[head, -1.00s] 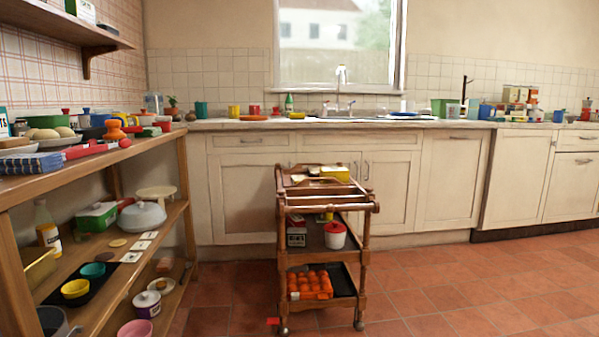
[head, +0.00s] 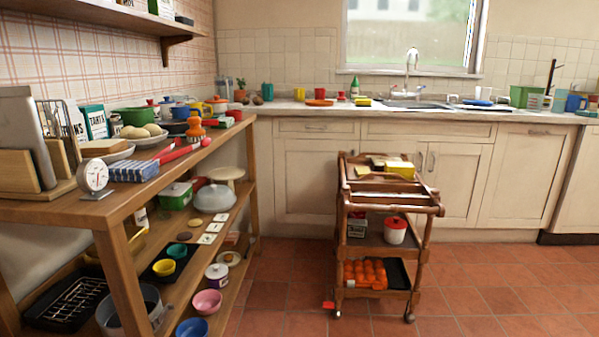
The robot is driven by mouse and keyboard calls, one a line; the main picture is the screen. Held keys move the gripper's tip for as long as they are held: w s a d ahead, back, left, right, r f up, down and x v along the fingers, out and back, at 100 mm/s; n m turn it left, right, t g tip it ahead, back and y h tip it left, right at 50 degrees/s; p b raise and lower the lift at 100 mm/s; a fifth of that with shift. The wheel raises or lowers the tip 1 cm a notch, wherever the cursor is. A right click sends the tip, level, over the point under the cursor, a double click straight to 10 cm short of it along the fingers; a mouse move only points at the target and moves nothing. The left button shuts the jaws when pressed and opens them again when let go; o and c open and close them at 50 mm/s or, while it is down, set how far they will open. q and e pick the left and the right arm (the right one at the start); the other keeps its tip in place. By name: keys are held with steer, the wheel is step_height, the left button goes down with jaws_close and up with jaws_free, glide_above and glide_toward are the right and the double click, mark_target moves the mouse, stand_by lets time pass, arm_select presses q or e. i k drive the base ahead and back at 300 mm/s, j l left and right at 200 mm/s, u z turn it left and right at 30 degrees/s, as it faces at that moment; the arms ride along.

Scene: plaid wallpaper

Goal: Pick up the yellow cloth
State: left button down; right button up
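I cannot tell for sure which thing is the yellow cloth. A small flat yellow item (head: 363,102) lies on the counter left of the sink. A bright yellow, block-like item (head: 401,169) sits on the top tier of the wooden trolley (head: 390,208), beside a flat pale-yellow piece (head: 363,171). All are too small to tell whether they are fabric. Neither of my grippers shows in the head view.
A wooden shelf unit (head: 118,217) crowded with dishes stands at left, with a blue-and-white folded item (head: 135,170) on top. The counter (head: 310,109) runs along the back wall. A small red piece (head: 328,305) lies by the trolley. Tiled floor (head: 480,285) is open at right.

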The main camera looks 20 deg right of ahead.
mark_target(359, 171)
steer(key=i+l+u, duration=0.15)
steer(key=l+u, duration=0.3)
steer(key=l, duration=0.15)
steer(key=l+u, duration=0.4)
steer(key=l, duration=0.2)
steer(key=l+u, duration=0.45)
steer(key=l, duration=0.2)
